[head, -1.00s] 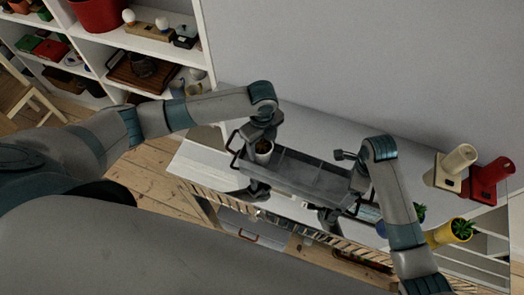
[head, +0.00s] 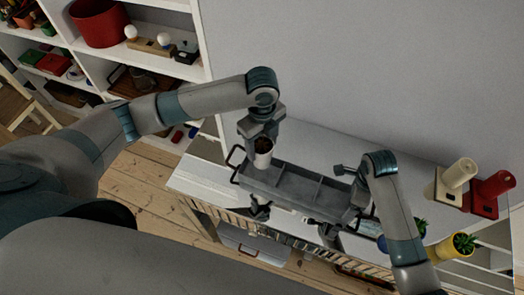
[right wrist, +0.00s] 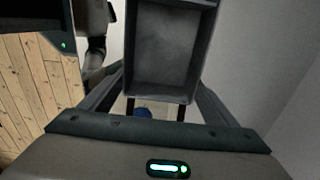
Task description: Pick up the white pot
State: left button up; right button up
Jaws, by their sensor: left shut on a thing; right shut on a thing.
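The white pot (head: 263,159) with dark filling shows at the left end of the grey compartmented tray (head: 297,186). My left gripper (head: 262,143) is shut on the pot from above and holds it at or just above the tray's left compartment. My right gripper (head: 358,202) is at the tray's right end and is shut on its handle; its fingertips are partly hidden in the head view. In the right wrist view the tray (right wrist: 172,50) lies ahead between the fingers, with an empty compartment facing the camera.
The tray is over a white table (head: 205,172) against a grey wall. White shelves (head: 170,60) with a red pot (head: 98,22) are at the back left.

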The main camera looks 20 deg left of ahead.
dwell(0.5)
jog(key=o, duration=1.3)
jog(key=shift+o, duration=0.2)
jog(key=shift+r, duration=0.15)
notch_tip(320, 180, up, 12)
jog(key=shift+s+f, duration=0.1)
jog(key=shift+f, duration=0.1)
